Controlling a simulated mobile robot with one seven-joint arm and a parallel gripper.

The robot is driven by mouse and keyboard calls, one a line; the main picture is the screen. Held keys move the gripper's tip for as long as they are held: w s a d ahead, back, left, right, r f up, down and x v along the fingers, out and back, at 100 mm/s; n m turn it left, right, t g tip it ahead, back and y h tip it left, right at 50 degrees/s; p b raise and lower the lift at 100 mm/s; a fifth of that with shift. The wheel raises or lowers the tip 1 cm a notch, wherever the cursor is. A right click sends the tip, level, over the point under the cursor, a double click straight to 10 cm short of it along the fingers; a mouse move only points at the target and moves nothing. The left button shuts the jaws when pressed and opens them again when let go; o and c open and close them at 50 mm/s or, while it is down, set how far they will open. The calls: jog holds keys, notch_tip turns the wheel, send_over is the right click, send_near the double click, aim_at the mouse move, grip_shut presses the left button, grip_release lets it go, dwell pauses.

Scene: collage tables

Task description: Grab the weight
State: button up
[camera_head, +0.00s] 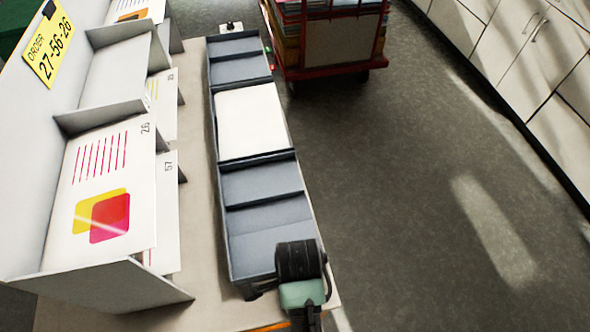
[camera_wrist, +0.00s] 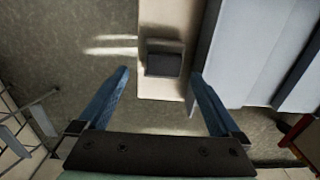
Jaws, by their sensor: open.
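A dark grey block, which I take to be the weight (camera_wrist: 164,60), sits on a beige tabletop strip (camera_wrist: 160,14) in the wrist view. I cannot make it out in the head view, where my arm covers the near end of the table. My gripper (camera_wrist: 160,73) is open, with its two blue fingers apart and nothing held. The block appears between and beyond the fingertips, with a gap to each finger. In the head view my black and green arm end shows at the tray's near end; its fingers are not visible there.
A long grey tray (camera_head: 216,170) with several compartments lies on the table (camera_head: 196,110); one holds white sheets (camera_head: 250,121). A white rack (camera_head: 110,285) with printed cards and a yellow order label (camera_head: 48,44) stands left. A red cart (camera_head: 330,72) stands behind. Floor (camera_head: 420,200) is clear right.

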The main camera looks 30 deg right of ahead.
jog(key=shift+w+f, duration=0.15)
jog(key=shift+f, duration=1.5)
jog(key=shift+w+f, duration=0.15)
jog(key=shift+f, duration=1.45)
jog(key=shift+r, duration=0.1)
grip_shut()
